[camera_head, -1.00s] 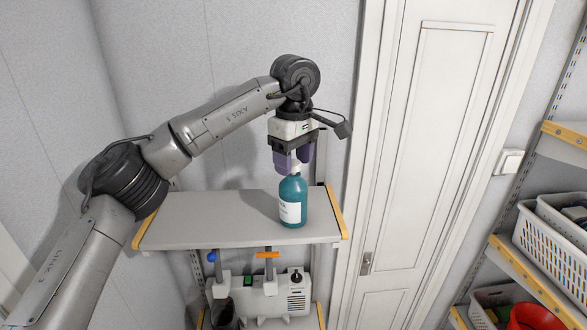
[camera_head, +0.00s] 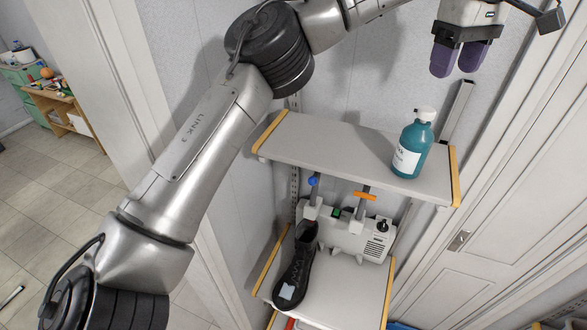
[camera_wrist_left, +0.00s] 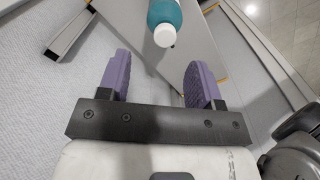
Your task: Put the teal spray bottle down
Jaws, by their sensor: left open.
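The teal spray bottle (camera_head: 412,150), with a white cap and a white label, stands upright on the upper grey shelf (camera_head: 330,146), near its right end. My left gripper (camera_head: 459,62) is open and empty, above the bottle and to its right in the head view, clear of the cap. In the left wrist view the bottle (camera_wrist_left: 164,18) shows cap-first at the top, beyond the two purple fingers (camera_wrist_left: 155,80) and not between them. My right gripper is in neither view.
On the lower shelf (camera_head: 340,290) stand a dark shoe (camera_head: 296,268) and a white device (camera_head: 355,232). A white door (camera_head: 510,190) is at the right. The upper shelf is bare left of the bottle. A cluttered wooden unit (camera_head: 62,108) stands far left.

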